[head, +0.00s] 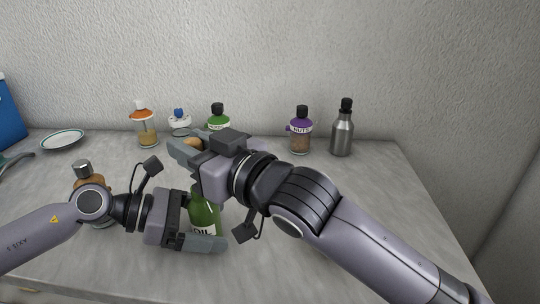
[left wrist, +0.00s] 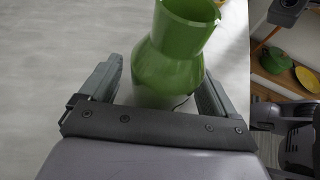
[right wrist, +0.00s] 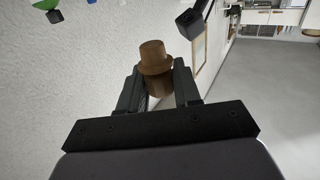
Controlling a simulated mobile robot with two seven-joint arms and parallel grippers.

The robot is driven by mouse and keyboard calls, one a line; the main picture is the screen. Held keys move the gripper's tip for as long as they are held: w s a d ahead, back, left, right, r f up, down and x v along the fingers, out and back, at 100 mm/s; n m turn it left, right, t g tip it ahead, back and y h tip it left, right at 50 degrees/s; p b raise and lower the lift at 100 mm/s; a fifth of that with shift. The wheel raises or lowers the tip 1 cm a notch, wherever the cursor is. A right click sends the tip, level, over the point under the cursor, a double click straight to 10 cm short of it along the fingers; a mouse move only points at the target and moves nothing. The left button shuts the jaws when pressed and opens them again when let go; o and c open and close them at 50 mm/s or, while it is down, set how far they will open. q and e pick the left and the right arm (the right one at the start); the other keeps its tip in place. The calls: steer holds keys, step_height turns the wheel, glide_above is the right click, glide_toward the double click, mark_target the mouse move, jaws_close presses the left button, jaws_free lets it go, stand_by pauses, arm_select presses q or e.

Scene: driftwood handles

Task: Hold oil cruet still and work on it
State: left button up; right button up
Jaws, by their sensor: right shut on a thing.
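The green oil cruet (head: 204,212), labelled OIL, stands upright on the counter, partly hidden by my arms. In the left wrist view the cruet (left wrist: 168,65) shows an open flared top with no stopper in it. My left gripper (head: 206,226) has a finger on each side of the cruet's body. In its wrist view (left wrist: 162,85) a gap shows at the left finger; the right finger is close to the glass. My right gripper (head: 184,147) is above and behind the cruet, shut on a brown stepped stopper (right wrist: 155,60), held clear of the cruet.
A jar with a metal cap (head: 83,169) stands behind my left forearm. A plate (head: 63,140) lies left. The counter's right part is clear.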

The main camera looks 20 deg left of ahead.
arm_select(q)
steer(key=shift+a, duration=0.1)
steer(key=shift+v, duration=5.95)
steer(key=shift+s+f, duration=0.1)
